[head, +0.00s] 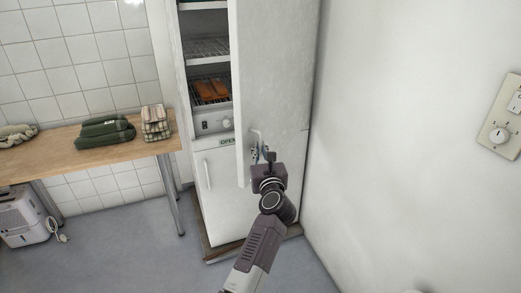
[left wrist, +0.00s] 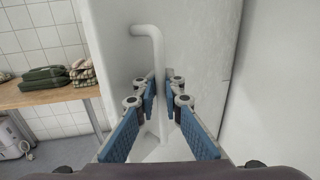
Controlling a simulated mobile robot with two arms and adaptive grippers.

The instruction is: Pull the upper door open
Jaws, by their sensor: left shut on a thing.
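The upper door (head: 275,65) of a tall white fridge stands open, swung out to the right near the white wall. My left gripper (head: 264,158) is shut on the upper door's white handle (head: 255,138). In the left wrist view the handle (left wrist: 147,31) runs down between the blue finger pads of the gripper (left wrist: 162,95), and the upper door (left wrist: 195,40) fills the middle. My right gripper is not in view.
The fridge's lower door (head: 222,195) is shut. Inside, orange-brown packages (head: 211,90) lie on a wire shelf. A wooden table (head: 70,151) with folded cloths (head: 106,130) stands at left, a white appliance (head: 22,218) below.

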